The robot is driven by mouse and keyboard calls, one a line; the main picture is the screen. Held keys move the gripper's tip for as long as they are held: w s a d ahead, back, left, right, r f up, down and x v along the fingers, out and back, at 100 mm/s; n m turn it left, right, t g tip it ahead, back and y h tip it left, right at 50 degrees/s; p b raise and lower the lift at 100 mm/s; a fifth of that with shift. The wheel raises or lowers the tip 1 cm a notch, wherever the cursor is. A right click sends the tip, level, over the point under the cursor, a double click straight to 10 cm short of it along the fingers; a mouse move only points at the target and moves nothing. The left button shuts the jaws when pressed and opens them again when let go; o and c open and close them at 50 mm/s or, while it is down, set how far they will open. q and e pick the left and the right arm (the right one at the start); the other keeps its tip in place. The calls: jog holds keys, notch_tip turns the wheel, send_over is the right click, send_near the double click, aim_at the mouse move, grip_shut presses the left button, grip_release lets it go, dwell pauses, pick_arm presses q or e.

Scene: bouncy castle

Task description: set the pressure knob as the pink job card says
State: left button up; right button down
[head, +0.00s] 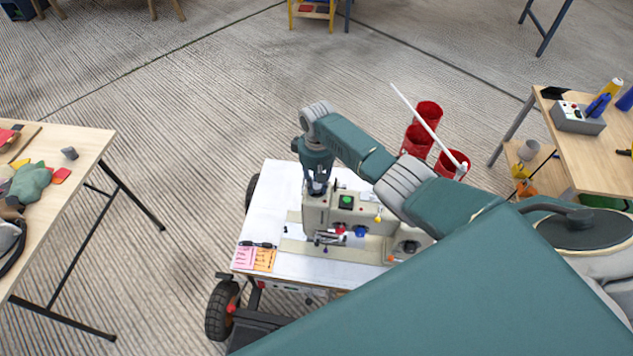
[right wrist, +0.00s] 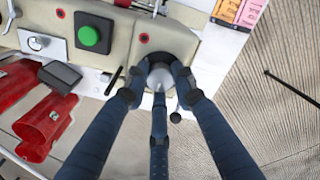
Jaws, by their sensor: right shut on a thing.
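The pink job card (head: 244,257) lies at the front left corner of the white cart top, beside an orange card (head: 265,260). It also shows at the top of the right wrist view (right wrist: 252,11); its writing is too small to read. The pressure knob (right wrist: 159,77) is a grey round knob on the end of the beige sewing machine (head: 372,216). My right gripper (right wrist: 161,84) has its dark fingers closed around this knob; in the head view it comes down on the machine's left end (head: 317,182). The fingers hide part of the knob and any marks. My left gripper is out of view.
A green button (right wrist: 89,36) sits on the machine near the knob. Red buckets (head: 429,114) stand behind the cart (head: 278,185). A wooden table (head: 88,150) with cloth pieces is at left; another table (head: 575,150) is at right. Floor between is clear.

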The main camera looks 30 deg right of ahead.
aim_at(319, 186)
jog(key=shift+s+d+f, duration=0.2)
jog(key=shift+s+f, duration=0.05)
jog(key=shift+s, duration=0.2)
jog(key=c, duration=1.4)
grip_release()
jog(key=shift+c, duration=0.2)
jog(key=shift+r, duration=0.15)
jog(key=shift+w+r, duration=0.1)
jog(key=shift+w, duration=0.05)
jog(key=shift+w+a+r, duration=0.1)
jog(key=shift+r, duration=0.15)
notch_tip(319, 186, up, 11)
jog(key=shift+s+r, duration=0.2)
